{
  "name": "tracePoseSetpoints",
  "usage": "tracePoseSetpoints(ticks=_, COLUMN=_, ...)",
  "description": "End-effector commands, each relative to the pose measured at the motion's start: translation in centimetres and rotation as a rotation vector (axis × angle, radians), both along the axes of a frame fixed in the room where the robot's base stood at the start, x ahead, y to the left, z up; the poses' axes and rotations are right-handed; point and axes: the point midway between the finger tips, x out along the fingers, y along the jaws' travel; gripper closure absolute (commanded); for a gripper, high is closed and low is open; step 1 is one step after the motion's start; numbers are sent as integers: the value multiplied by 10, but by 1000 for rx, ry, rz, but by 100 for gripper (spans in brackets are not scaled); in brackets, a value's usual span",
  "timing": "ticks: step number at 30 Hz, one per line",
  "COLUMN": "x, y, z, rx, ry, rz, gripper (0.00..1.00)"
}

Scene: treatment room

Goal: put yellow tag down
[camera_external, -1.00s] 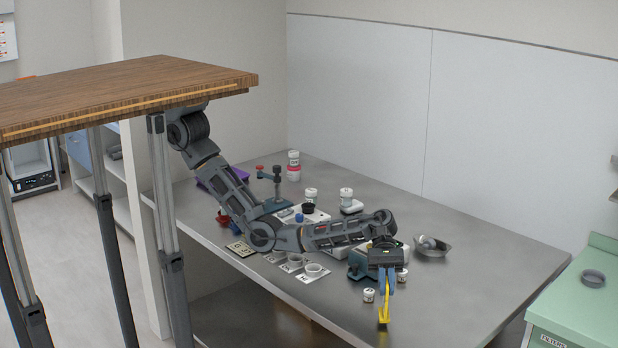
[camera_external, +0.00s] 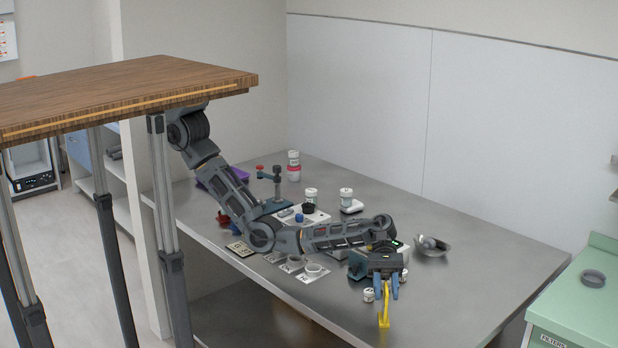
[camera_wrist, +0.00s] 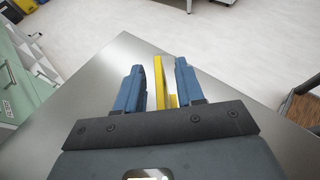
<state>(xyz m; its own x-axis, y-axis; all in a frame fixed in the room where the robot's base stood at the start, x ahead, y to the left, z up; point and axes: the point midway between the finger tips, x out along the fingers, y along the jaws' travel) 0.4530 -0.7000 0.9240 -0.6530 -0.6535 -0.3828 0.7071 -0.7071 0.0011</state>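The yellow tag (camera_external: 384,311) is upright at the front of the steel table, below my gripper. Its lower end looks to touch the tabletop. My gripper (camera_external: 387,294) points down over it with its two blue fingers spread. In the wrist view the yellow tag (camera_wrist: 160,82) stands between the fingers of my gripper (camera_wrist: 160,80), with a gap on either side. The tag's upper part is partly hidden by the fingers in the outside view.
The steel table (camera_external: 470,270) has free room to the right. A small white jar (camera_external: 369,295) stands just left of the tag. A green cabinet (camera_external: 590,310) stands at right.

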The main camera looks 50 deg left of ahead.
Motion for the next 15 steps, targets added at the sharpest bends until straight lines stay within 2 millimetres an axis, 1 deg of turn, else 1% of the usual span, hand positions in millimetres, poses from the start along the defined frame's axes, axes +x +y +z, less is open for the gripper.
tracePoseSetpoints(ticks=2, x=2, y=1, z=3, rx=-2, ry=0, rz=1, gripper=62)
tracePoseSetpoints(ticks=5, x=10, y=9, z=8, rx=-1, ry=-1, rz=1, gripper=62)
tracePoseSetpoints(ticks=15, x=55, y=54, z=34, rx=-2, ry=-3, rz=3, gripper=62)
